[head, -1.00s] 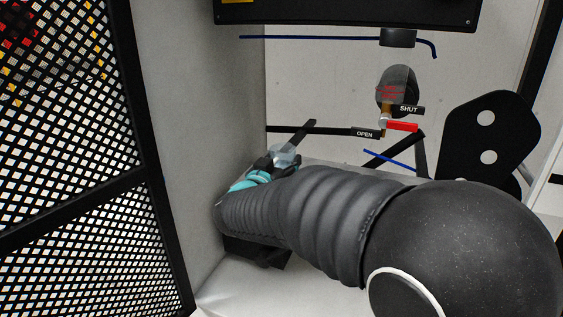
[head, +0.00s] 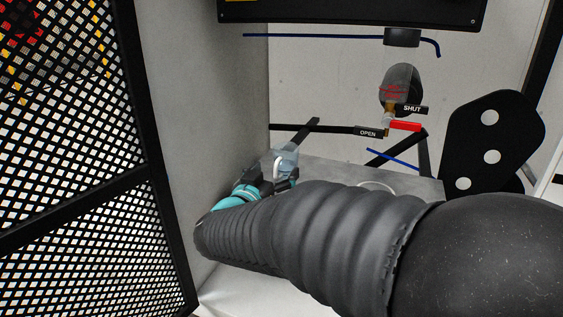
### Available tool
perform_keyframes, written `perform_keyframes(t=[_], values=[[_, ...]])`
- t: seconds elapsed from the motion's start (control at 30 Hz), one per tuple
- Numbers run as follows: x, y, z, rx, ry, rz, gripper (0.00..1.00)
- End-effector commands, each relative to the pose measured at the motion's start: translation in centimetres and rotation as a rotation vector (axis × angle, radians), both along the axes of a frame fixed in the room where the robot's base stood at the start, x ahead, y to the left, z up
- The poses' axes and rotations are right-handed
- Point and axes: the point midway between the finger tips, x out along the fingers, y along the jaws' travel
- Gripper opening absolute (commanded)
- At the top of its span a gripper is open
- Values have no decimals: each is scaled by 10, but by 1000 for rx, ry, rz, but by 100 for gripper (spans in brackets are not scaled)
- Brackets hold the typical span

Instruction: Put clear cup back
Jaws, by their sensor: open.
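A clear, faintly bluish cup (head: 287,155) shows at the far end of my arm, close to the left grey wall. My gripper (head: 277,172) is right at the cup, with its dark fingers beside and just below it. The jaws are open, but my teal wrist and arm hide part of the fingers. I cannot tell whether the fingers touch the cup or what the cup's base rests on.
A valve with a red handle (head: 405,126) and OPEN and SHUT labels sits on the back wall, below a clear bowl with red marks (head: 397,84). A black plate with holes (head: 478,135) stands right. Black mesh (head: 75,150) is left. A pale ring (head: 377,186) lies on the grey ledge (head: 400,177).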

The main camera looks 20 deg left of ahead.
Motion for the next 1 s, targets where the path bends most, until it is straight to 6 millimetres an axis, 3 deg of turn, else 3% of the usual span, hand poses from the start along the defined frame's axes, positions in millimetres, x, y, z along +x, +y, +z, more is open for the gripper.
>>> perform_keyframes(t=[0.2,0.47,0.77,1.0], values=[[-38,4,0,0,1,2,86],[-55,5,0,0,0,0,86],[-49,0,5,18,3,19,86],[-13,-38,36,139,47,216,86]])
